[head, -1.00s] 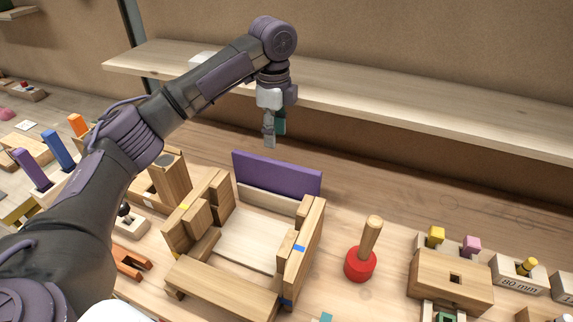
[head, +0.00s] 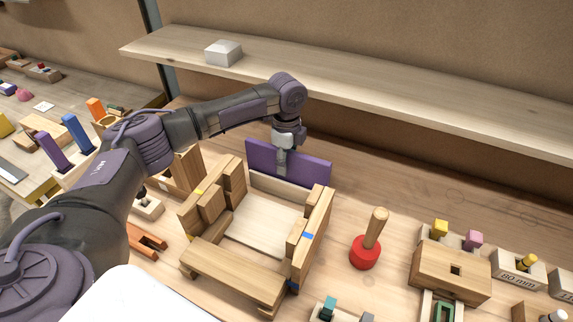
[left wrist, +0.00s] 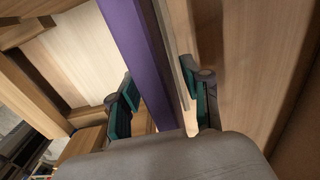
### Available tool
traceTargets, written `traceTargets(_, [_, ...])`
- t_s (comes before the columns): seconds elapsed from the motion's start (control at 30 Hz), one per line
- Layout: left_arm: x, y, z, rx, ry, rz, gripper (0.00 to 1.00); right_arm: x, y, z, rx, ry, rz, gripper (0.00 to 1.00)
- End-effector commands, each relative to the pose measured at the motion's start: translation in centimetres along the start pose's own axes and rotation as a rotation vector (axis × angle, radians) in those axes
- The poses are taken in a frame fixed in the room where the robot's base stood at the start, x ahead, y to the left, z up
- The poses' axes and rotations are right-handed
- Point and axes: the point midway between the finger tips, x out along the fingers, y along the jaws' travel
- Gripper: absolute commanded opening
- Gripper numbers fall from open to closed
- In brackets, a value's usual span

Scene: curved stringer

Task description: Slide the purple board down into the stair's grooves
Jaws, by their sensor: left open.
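The purple board (head: 312,170) stands upright on its long edge at the back of the wooden stair (head: 318,225). A pale strip of wood runs along its front. My left gripper (head: 282,166) is at the board's top edge, left of its middle, pointing down. In the left wrist view, the open fingers of my left gripper (left wrist: 163,104) lie on either side of the purple board (left wrist: 133,50), with a gap visible beside it. The board's lower edge and the grooves are hidden. My right gripper is not in view.
A red mallet (head: 366,250) with a wooden handle stands right of the stair. A wooden block with a square hole (head: 452,270) is farther right. A shelf (head: 350,87) with a white box (head: 223,53) runs behind. Clear table lies right of the board.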

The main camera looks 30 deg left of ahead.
Motion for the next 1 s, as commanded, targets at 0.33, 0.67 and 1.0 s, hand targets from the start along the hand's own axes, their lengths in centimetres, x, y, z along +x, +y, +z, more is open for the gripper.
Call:
traceTargets(0.33, [0.46, -0.01, -0.01, 0.0, 0.001, -0.001, 0.38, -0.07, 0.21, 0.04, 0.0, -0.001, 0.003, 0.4])
traceTargets(0.67, [0.42, -0.02, -0.01, 0.0, 0.001, -0.001, 0.0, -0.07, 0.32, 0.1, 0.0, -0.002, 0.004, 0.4])
traceTargets(1.0, [0.18, -0.08, -0.03, 0.0, 0.002, -0.003, 0.0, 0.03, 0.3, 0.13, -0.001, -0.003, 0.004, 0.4])
